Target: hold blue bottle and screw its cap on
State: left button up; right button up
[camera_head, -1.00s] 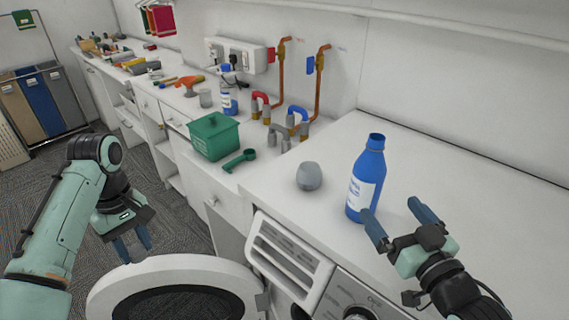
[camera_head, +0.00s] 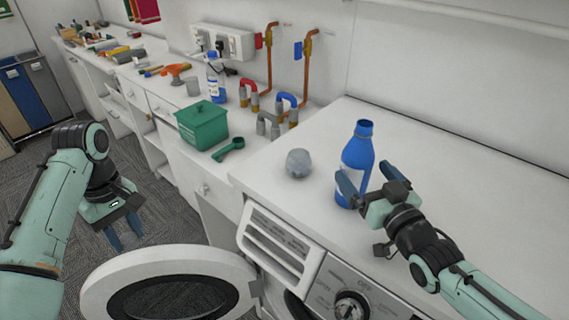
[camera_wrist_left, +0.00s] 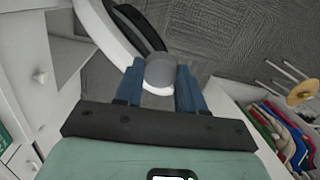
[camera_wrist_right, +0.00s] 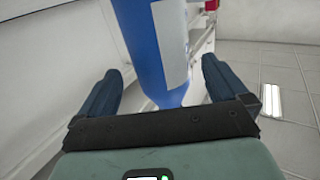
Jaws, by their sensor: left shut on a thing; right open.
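The right wrist view shows the bottle (camera_wrist_right: 147,45) between and beyond the spread fingers; contact cannot be told. My left gripper (camera_head: 125,240) hangs low at the left, over the floor near the round door.
A grey rounded object (camera_head: 299,163) sits left of the bottle. A green box (camera_head: 203,127) and green scoop (camera_head: 229,149) lie further left, near pipes with red and blue handles. The open washer door (camera_head: 240,262) juts out below. Counter right of the bottle is clear.

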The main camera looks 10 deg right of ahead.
jog(key=shift+w+a, duration=0.1)
jog(key=shift+w, duration=0.2)
pick_arm(q)
jog(key=shift+r+p, duration=0.55)
jog(key=shift+r, duration=0.1)
pick_arm(e)
jog(key=w, duration=0.2)
jog(key=w+a, duration=0.1)
jog(key=w, duration=0.2)
jog(key=shift+w+r, duration=0.1)
